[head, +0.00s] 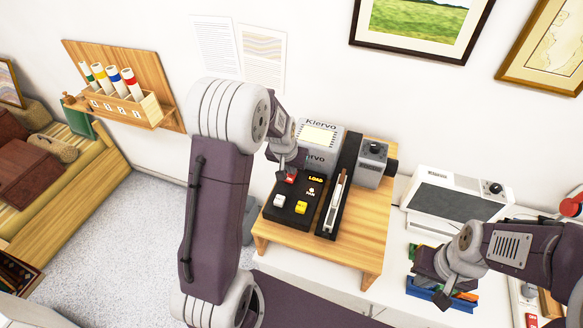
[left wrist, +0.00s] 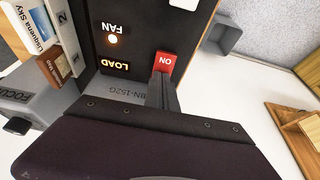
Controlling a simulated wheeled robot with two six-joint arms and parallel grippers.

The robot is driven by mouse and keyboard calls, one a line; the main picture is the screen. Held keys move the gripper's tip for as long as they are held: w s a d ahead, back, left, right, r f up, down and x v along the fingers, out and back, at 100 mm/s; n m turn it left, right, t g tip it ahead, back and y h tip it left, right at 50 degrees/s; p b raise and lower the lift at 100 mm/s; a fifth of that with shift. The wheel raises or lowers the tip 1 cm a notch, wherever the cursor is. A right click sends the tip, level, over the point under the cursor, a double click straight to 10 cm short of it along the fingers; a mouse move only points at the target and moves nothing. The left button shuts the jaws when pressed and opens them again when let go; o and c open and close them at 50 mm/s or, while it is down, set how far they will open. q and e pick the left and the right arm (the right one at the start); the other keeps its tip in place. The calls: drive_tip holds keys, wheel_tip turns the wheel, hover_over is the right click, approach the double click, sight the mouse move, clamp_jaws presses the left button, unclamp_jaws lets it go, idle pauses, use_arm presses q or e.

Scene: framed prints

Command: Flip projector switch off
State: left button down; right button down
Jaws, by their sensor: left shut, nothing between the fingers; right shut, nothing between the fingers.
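The grey projector (head: 318,150) marked "Kiervo" stands on a small wooden table (head: 350,232). In the left wrist view the red switch (left wrist: 167,63) shows the word "ON", and a small lamp (left wrist: 113,38) by "FAN" glows. My left gripper (head: 284,174) is shut and empty, its tips (left wrist: 163,82) at the red switch's edge; I cannot tell whether they touch. My right gripper (head: 441,299) is shut and empty, away to the right.
A slide tray (head: 337,205) runs beside the panel, with a grey focus unit (head: 372,162) behind it. A white-and-grey machine (head: 457,194) and a blue tray (head: 428,291) are at right. A rack of capped tubes (head: 125,103) hangs at left.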

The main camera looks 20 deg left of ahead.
use_arm(q)
drive_tip(key=shift+w+r+p, duration=0.1)
drive_tip(key=shift+r+p, duration=0.05)
drive_tip(key=shift+p, duration=0.35)
drive_tip(key=shift+f, duration=0.3)
drive_tip(key=shift+s, duration=0.85)
drive_tip(key=shift+r, duration=0.1)
